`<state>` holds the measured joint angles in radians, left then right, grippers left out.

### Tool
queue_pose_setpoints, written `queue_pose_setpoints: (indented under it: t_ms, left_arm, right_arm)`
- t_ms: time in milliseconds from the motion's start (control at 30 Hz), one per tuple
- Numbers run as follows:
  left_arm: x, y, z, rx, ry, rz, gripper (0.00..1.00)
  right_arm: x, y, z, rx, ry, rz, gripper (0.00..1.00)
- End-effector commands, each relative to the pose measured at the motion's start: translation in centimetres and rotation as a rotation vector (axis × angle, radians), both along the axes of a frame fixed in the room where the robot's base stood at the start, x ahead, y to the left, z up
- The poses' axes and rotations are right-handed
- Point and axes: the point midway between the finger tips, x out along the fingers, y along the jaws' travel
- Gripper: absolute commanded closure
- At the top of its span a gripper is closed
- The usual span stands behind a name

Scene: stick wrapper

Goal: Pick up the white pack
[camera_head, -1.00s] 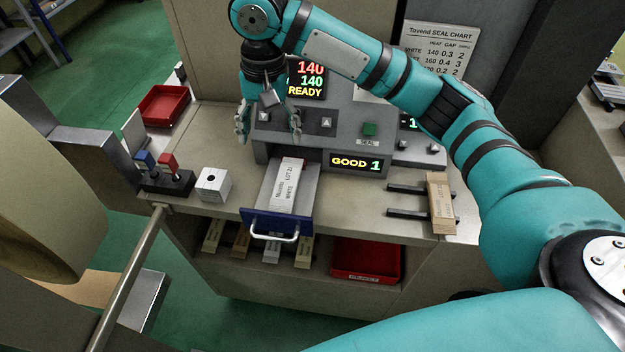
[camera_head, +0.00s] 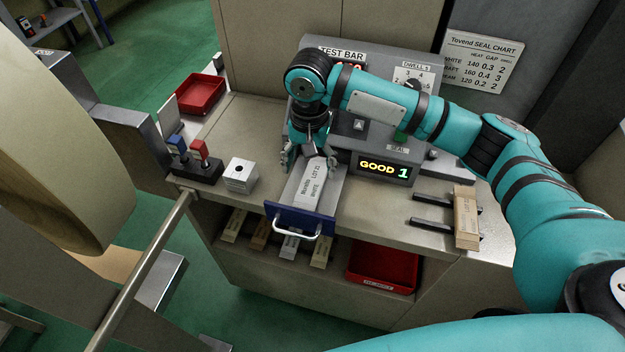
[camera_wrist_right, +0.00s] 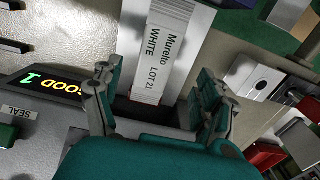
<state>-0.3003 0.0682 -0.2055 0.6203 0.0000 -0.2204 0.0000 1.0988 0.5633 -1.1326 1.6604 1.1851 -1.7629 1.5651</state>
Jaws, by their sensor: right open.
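The white pack (camera_head: 312,188), labelled "Muretto LOT 21 WHITE", lies in the pulled-out drawer (camera_head: 299,219) with a blue front and a pale handle. My right gripper (camera_head: 308,163) is over the pack's inner end, near the machine. In the right wrist view, the open fingers (camera_wrist_right: 152,100) stand on either side of the near end of the white pack (camera_wrist_right: 168,50), with gaps on both sides. Whether the fingertips are down at the pack's height is hard to tell. My left gripper is not in view.
The grey machine (camera_head: 345,75) with a lit "GOOD 1" display stands behind the drawer. A tan pack (camera_head: 466,218) rests on dark prongs at right. Red trays (camera_head: 200,94) (camera_head: 383,270) lie behind and below.

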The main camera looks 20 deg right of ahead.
Motion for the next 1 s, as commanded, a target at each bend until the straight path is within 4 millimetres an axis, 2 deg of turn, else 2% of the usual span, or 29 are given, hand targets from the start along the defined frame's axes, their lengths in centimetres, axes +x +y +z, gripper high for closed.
queue_pose_setpoints:
  t_ms: [300, 600, 933, 1000]
  left_arm:
    - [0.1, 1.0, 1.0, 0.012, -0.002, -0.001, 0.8]
    - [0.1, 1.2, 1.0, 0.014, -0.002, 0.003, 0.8]
    - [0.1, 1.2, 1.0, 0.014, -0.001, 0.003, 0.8]
    - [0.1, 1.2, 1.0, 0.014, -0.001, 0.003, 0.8]
  right_arm:
    - [-0.1, -0.6, -4.3, -0.002, 0.003, -0.001, 0.25]
    - [0.0, -0.6, -4.8, -0.001, 0.001, 0.0, 0.26]
    - [0.0, -0.6, -4.7, -0.001, 0.001, 0.0, 0.69]
    - [0.0, -0.6, -4.7, 0.0, 0.0, 0.0, 0.71]
